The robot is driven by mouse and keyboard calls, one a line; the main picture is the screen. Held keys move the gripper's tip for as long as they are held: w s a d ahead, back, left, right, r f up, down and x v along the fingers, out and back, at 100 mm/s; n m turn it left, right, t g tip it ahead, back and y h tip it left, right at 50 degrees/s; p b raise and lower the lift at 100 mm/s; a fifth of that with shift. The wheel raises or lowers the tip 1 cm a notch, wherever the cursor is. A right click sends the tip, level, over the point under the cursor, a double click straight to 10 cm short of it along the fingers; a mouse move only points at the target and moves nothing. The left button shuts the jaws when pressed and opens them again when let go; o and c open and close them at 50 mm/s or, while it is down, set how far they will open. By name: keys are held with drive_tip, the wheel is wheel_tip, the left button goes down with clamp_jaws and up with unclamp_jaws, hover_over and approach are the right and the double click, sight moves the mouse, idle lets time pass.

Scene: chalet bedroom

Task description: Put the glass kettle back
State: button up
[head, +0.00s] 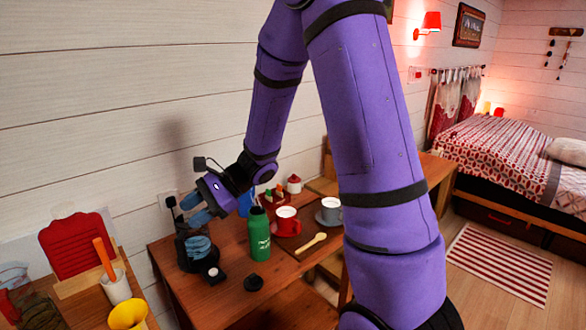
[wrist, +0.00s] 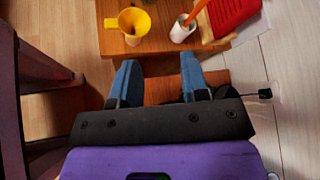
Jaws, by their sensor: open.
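A dark, rounded vessel with a bluish-grey side, which looks like the glass kettle (head: 197,247), stands at the left end of the wooden table (head: 232,300) in the head view. My gripper (head: 194,208) is just above its top, with blue fingers pointing left and down. I cannot tell whether the fingers touch it. In the wrist view my gripper (wrist: 160,68) has its fingers spread, with nothing visible between the tips. The kettle cannot be made out clearly there; the gripper body hides much of the tabletop.
On the table are a green bottle (head: 259,235), a red mug (head: 286,221), a grey mug (head: 330,210), a wooden spoon (head: 311,242) and a black disc (head: 254,283). A nearer left surface holds a yellow funnel-like cup (wrist: 133,22), a white cup (wrist: 182,30) and a red board (head: 77,244).

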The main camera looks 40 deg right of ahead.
drive_tip(key=s+d+r+n+h, duration=0.2)
drive_tip(key=s+r+n+h, duration=0.2)
drive_tip(key=s, duration=0.4)
drive_tip(key=s+d+r+n+t+h, duration=0.1)
drive_tip(key=s+d+r+n+h, duration=0.1)
drive_tip(key=s+r+n, duration=0.4)
drive_tip(key=s+d+r+n+h, duration=0.3)
drive_tip(key=s+r+n+h, duration=0.2)
drive_tip(key=s, duration=0.6)
wheel_tip(320, 180, up, 2)
drive_tip(key=shift+s+r+n+h, duration=0.1)
drive_tip(key=shift+s+n+h, duration=0.2)
drive_tip(key=shift+n, duration=0.2)
